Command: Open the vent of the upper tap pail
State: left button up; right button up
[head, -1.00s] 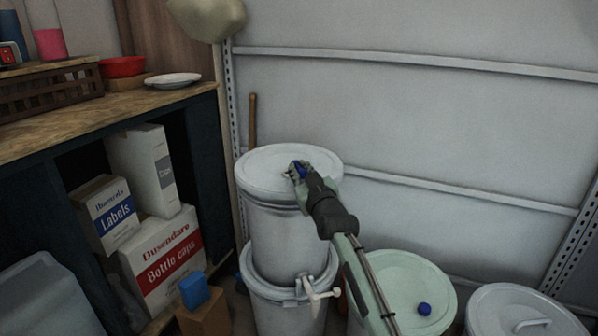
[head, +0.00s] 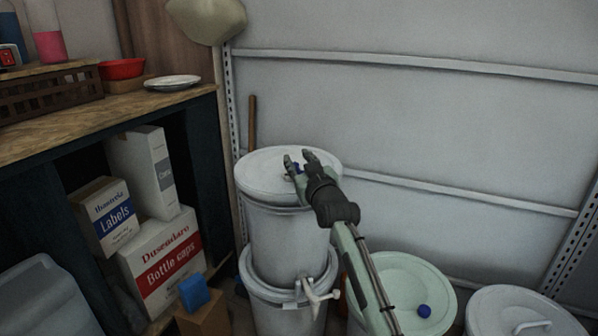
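The upper tap pail is a white pail (head: 285,243) with a flat white lid (head: 270,165), stacked on a lower white pail (head: 280,312). A pale tap (head: 318,292) sticks out at the front where the two pails meet. A small blue vent cap (head: 298,168) on the lid shows partly between the fingers of my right gripper (head: 299,157). The fingers are spread apart, above the lid and around the cap. The gripper hides part of the cap, so whether the cap is turned or loose cannot be seen. My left gripper is not in view.
A pale green drum (head: 430,275) with a blue cap (head: 424,311) stands right of the stack. A white lidded drum (head: 500,305) is further right. A shelf unit with boxes (head: 160,262) is on the left. A wall (head: 420,120) stands close behind.

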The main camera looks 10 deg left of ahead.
aim_at(299, 170)
notch_tip(299, 170, up, 7)
jog(key=shift+f, duration=0.1)
